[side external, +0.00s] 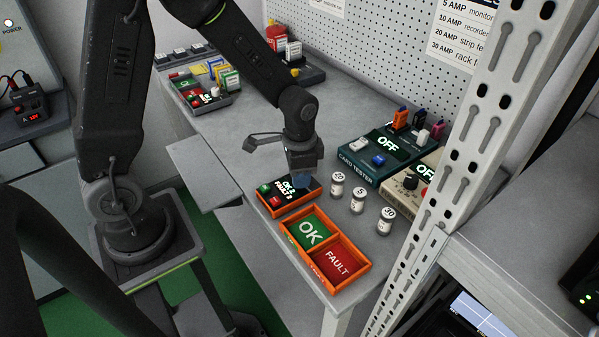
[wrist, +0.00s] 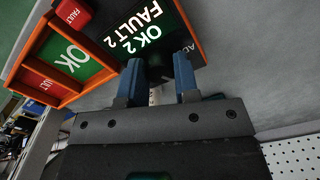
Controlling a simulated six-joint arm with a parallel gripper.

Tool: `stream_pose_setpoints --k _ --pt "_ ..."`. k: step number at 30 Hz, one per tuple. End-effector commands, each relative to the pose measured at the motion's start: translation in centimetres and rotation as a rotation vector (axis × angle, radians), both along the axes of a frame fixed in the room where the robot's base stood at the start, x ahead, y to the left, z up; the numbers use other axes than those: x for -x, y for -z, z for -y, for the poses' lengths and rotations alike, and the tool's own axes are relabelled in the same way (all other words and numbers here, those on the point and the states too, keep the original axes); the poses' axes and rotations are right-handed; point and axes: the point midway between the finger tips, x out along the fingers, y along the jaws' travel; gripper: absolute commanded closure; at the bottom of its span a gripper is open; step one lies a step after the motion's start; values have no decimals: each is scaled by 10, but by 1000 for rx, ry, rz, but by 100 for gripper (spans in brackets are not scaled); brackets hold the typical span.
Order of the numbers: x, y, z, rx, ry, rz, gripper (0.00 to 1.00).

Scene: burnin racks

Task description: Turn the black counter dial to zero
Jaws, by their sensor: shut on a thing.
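The black counter (side external: 273,200) sits on the bench with an orange edge, red and green buttons at its left and a lit display reading OK 2, FAULT 2. The display also shows upside down in the wrist view (wrist: 145,28). My gripper (side external: 302,181) points down at the counter's back right end. Its blue fingers (wrist: 158,63) stand apart on either side of the counter's dark end in the wrist view. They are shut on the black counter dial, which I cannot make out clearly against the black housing.
An orange tray (side external: 326,251) with green OK and red FAULT compartments stands in front of the counter. Several small white-capped jars, including one marked 5 (side external: 357,200), stand to its right. A card tester (side external: 372,160) reading OFF stands behind. A white rack post (side external: 470,130) rises at right.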

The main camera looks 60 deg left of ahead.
Motion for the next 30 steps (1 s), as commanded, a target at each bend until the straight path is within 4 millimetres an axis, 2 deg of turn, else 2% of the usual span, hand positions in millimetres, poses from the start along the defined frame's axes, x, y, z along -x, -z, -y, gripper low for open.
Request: stream_pose_setpoints --k 11,30 --pt "0 0 0 1 195 0 95" --pt "0 0 0 1 779 1 95"
